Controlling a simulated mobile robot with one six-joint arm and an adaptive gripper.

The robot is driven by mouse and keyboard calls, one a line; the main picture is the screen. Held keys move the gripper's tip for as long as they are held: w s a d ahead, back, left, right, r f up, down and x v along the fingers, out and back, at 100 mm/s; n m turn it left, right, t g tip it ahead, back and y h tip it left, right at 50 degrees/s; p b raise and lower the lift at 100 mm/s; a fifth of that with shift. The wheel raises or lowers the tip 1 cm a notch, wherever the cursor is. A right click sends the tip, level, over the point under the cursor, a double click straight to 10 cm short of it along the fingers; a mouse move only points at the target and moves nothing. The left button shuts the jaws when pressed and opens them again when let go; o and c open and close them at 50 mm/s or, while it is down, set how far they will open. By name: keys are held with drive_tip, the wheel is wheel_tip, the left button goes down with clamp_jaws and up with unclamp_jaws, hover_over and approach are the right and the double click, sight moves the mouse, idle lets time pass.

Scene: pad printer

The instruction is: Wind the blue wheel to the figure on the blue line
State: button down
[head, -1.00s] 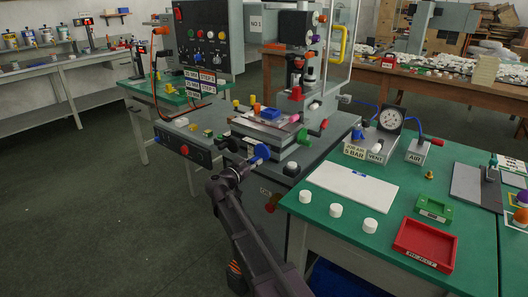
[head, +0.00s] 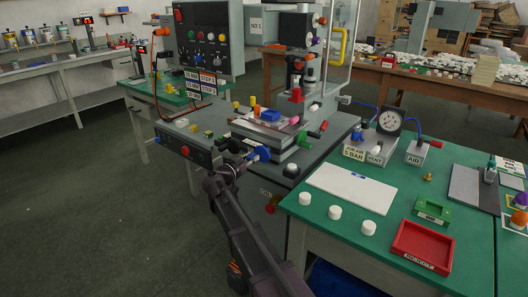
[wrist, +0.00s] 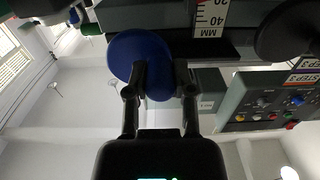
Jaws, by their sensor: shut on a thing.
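The blue wheel (head: 258,154) sits on the front of the pad printer, below its slide table. My gripper (head: 236,168) is at the wheel from the front left. In the wrist view the blue wheel (wrist: 135,48) appears as a disc beyond and between the fingers. My gripper (wrist: 161,72) is shut on the wheel, with a finger at each side of the part it holds. A white scale (wrist: 211,14) with 20, 40 and MM shows above the wheel; no pointer reading can be made out. A white board (head: 335,190) bears a small blue mark, too small to read.
The control panel (head: 207,45) stands behind left. A red knob (head: 271,208) is on the front below the wheel. The floor at left is clear.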

drive_tip(key=shift+d+r, duration=0.15)
drive_tip(key=shift+r, duration=0.15)
drive_tip(key=shift+s+d+r+p, duration=0.1)
drive_tip(key=shift+r+p, duration=0.35)
drive_tip(key=shift+p, duration=0.1)
drive_tip(key=c, duration=0.5)
unclamp_jaws()
drive_tip(key=shift+f, duration=0.1)
drive_tip(key=shift+v, duration=3.6)
